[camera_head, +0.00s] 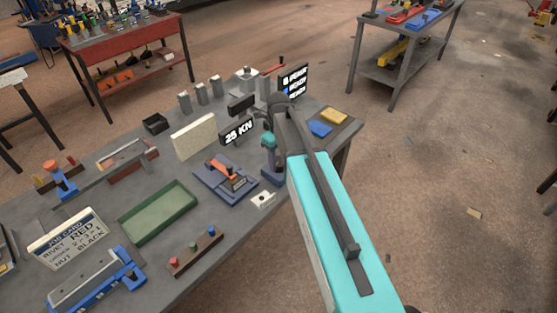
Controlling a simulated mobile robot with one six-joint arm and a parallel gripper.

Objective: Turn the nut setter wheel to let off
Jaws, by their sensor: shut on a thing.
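My teal and dark arm reaches in from the lower right to the back right of the grey bench. My gripper (267,122) is at its far end, small and dark, shut at the nut setter beside the "25 KN" display (237,131). The wheel itself cannot be made out behind the gripper and wrist. A dark bluish upright (270,163) shows just below, partly covered by my arm. A second display (294,80) stands behind; its lines are partly readable as "READY". How far the wheel is turned cannot be told.
A blue fixture with an orange clamp (230,176), a cream block (194,136) and a green tray (158,212) stand left of my arm. Blue and yellow trays (334,116) lie right. Floor is open beyond the bench's right edge.

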